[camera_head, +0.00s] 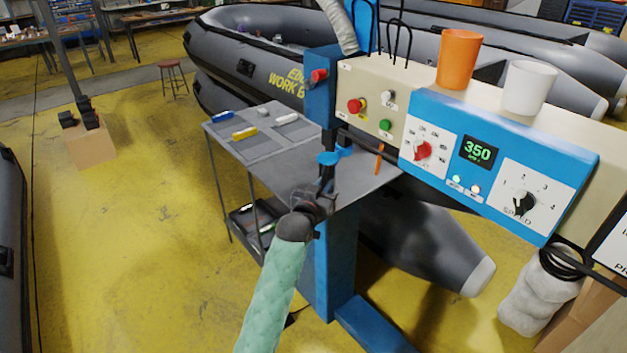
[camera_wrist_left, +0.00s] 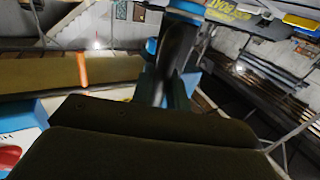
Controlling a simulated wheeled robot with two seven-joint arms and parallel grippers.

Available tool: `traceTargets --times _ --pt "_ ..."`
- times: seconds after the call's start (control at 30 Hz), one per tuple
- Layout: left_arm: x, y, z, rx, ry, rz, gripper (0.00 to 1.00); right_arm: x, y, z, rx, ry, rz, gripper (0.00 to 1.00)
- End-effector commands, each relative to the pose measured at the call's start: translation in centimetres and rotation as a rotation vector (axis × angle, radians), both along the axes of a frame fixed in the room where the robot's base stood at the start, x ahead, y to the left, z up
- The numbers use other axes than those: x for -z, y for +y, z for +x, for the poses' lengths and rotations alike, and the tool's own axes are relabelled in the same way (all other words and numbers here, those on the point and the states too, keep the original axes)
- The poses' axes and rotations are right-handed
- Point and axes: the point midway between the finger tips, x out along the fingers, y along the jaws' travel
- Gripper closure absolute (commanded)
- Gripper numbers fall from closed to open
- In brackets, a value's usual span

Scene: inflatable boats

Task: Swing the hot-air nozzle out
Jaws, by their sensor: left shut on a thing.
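The hot-air nozzle (camera_head: 328,139) hangs below the blue upright at the left end of the welding machine (camera_head: 498,150). It is a dark part with a blue collar (camera_head: 336,156) near its lower end. My left gripper (camera_head: 326,181) reaches up from below and is shut on the nozzle just under the collar. In the left wrist view, the dark tube of the nozzle (camera_wrist_left: 176,58) rises from behind my dark gripper, with blue rings at its top. The gripper hides the nozzle's lower end. My right gripper is not in view.
The machine's panel carries a red dial, a "350" display and a speed knob. An orange cup (camera_head: 459,58) and a white cup (camera_head: 528,88) stand on top. A grey table (camera_head: 270,155) with tools lies behind the gripper. Yellow floor at left is mostly open.

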Motion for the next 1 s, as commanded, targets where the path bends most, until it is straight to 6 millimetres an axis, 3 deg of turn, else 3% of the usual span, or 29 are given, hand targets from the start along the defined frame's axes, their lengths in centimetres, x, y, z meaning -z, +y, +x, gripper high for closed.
traceTargets --times 0.3,0.87,0.9,1.0 --pt "0.0 -2.3 -0.7 0.001 0.000 -0.001 1.00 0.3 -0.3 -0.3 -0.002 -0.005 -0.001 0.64" --pt "0.1 -2.9 -0.9 0.002 0.001 -0.001 1.00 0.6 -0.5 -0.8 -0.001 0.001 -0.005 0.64" --pt "0.1 -2.9 -0.9 0.002 0.001 -0.001 0.80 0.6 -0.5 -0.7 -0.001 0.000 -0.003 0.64" --pt "0.1 -2.9 -0.8 0.002 0.001 -0.001 0.65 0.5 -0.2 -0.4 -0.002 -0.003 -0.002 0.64"
